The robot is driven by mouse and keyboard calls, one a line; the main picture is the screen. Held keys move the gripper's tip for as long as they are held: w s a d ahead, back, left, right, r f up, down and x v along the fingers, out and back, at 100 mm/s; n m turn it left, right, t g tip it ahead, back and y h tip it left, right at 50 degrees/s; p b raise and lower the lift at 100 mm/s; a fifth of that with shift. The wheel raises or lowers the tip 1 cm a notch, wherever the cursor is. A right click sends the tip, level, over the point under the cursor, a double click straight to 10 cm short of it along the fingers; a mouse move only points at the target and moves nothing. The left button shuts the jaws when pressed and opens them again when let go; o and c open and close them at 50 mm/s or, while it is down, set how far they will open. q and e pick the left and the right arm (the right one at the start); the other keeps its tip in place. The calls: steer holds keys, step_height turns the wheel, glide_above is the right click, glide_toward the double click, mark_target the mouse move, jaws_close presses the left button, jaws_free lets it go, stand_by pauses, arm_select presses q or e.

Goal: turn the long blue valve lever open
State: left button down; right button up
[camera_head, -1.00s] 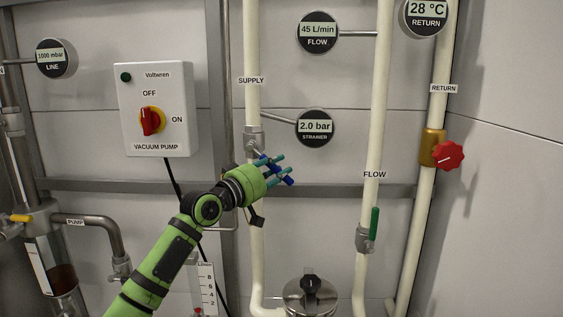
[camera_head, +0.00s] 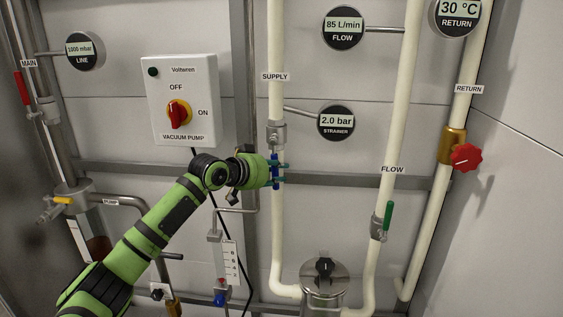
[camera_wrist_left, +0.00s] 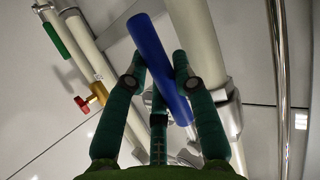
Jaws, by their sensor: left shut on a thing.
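The long blue valve lever (camera_head: 275,160) is on the supply pipe's valve (camera_head: 276,134). It hangs down nearly along the pipe and is partly hidden by green fingers. My left gripper (camera_head: 279,172) reaches in from the left and is shut on the lever below the valve body. In the left wrist view the blue lever (camera_wrist_left: 158,60) runs slanting between the fingers of the left gripper (camera_wrist_left: 160,75). My right gripper is in no view.
The strainer gauge (camera_head: 336,122) reads 2.0 bar and the flow gauge (camera_head: 344,27) reads 85 L/min. A green-handled valve (camera_head: 388,218) and a red knob (camera_head: 466,158) are to the right. The vacuum pump switch box (camera_head: 180,100) is above my left arm.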

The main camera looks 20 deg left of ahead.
arm_select(q)
steer(key=shift+a, duration=0.25)
stand_by(0.4)
steer(key=c, duration=1)
jaws_free()
steer(key=shift+o, duration=0.2)
steer(key=shift+s, duration=0.1)
steer(key=v, duration=1.2)
steer(key=shift+d+r, duration=0.1)
